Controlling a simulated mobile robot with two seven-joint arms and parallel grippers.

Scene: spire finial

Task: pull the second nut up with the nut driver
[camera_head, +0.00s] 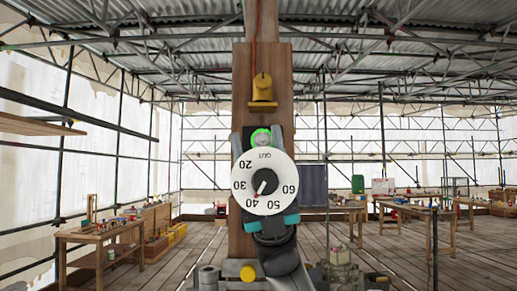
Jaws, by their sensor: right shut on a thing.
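My right gripper (271,222) is low in the middle of the head view, with teal parts showing just below a round white dial (247,181). It is shut on the tool that seems to carry this dial, which I take for the nut driver; the dial hides most of the tool and the fingertips. The dial is marked 20 to 60, and its red needle points down-left, near 40. A bright green ring (261,137) with a grey centre shows just above the dial, against a dark part. I cannot make out the second nut. My left gripper is not in view.
A wooden post (242,120) stands straight ahead, with a yellow fitting (262,93) on it above the dial. A wooden workbench (98,236) stands at left, and more benches (415,211) at right. The plank floor (190,255) between is mostly clear. Scaffold poles surround the place.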

